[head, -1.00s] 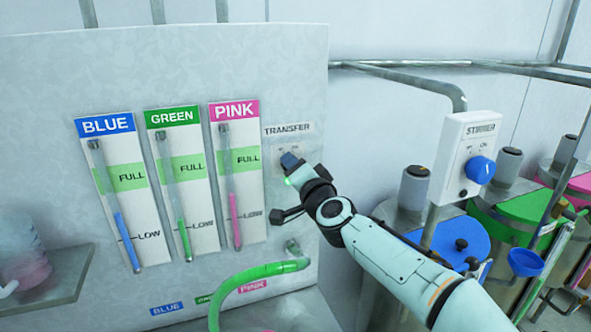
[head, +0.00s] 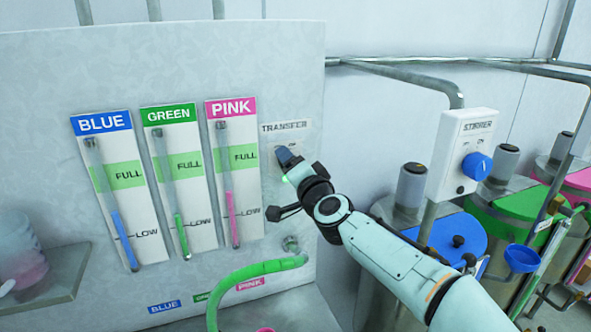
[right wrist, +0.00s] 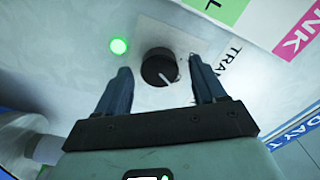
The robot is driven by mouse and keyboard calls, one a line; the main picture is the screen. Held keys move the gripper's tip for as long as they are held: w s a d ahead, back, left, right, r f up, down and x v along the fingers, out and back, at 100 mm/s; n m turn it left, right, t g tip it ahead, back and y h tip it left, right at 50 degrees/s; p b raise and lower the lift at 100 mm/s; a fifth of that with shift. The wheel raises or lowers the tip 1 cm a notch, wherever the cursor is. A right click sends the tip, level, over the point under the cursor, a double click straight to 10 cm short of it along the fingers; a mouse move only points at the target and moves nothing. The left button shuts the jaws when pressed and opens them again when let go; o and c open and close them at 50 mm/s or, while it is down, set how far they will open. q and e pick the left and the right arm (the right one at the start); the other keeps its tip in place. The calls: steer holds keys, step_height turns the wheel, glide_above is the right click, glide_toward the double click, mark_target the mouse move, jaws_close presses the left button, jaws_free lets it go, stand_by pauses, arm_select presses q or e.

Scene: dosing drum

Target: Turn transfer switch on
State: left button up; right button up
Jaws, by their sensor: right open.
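The transfer switch (right wrist: 158,68) is a round black knob with a white pointer mark, on the pale panel under the TRANSFER label (head: 284,126). In the right wrist view the pointer slants toward the lower right. My right gripper (head: 286,157) is at the switch and hides the knob in the head view. In the right wrist view its two dark fingers (right wrist: 159,80) are apart, one on each side of the knob, with visible gaps. A lit green lamp (right wrist: 119,46) is beside the knob. My left gripper is not in view.
BLUE, GREEN and PINK level gauges (head: 118,190) are left of the switch. A green hose (head: 250,275) curves below. A stirrer box (head: 465,150) with a blue knob is to the right, near several lidded drums (head: 520,210).

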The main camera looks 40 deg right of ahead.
steer(key=v, duration=1.3)
steer(key=shift+s+b, duration=0.2)
steer(key=shift+b, duration=0.1)
